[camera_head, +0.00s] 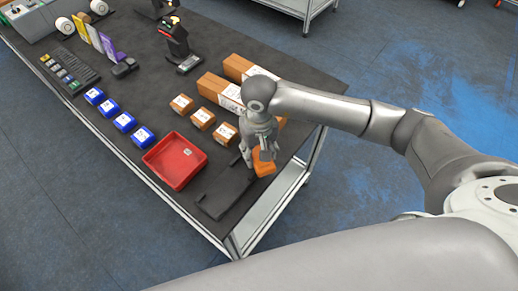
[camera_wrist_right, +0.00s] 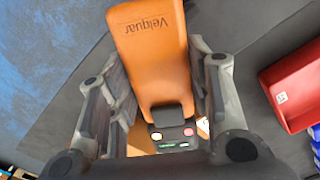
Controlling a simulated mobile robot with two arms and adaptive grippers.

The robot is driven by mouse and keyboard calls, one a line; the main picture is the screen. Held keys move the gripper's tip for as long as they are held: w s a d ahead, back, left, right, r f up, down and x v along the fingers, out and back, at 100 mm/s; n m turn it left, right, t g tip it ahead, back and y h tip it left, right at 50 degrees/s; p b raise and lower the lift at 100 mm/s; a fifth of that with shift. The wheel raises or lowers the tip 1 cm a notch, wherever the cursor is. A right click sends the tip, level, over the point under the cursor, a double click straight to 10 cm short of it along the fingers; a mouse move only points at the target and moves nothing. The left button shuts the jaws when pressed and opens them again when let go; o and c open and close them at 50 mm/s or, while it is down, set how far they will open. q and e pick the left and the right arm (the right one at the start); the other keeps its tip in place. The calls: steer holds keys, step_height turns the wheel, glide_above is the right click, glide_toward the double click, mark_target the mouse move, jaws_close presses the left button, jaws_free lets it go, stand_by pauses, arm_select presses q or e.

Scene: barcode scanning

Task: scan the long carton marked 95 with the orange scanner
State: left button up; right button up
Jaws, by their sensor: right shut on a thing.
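The orange scanner (camera_head: 263,164) is held in my right gripper (camera_head: 262,150), just above the front right of the table. In the right wrist view the scanner (camera_wrist_right: 150,50) lies between the two fingers, with "Velquar" printed on it and a small dark panel with lit buttons. Two long orange-brown cartons lie side by side at the table's right edge: a nearer one (camera_head: 215,88) and a farther one (camera_head: 238,66), each with a white label. My arm hides part of them. The number 95 is not readable on either. My left gripper is not in view.
A red tray (camera_head: 158,150), several small brown boxes (camera_head: 203,117) and several blue boxes (camera_head: 125,122) stand left of my gripper. The red tray (camera_wrist_right: 275,85) also shows in the wrist view. A flat dark plate (camera_head: 215,198) lies at the front corner.

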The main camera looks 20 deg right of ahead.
step_height(320, 180, up, 12)
steer(key=p, duration=0.3)
steer(key=shift+p, duration=0.3)
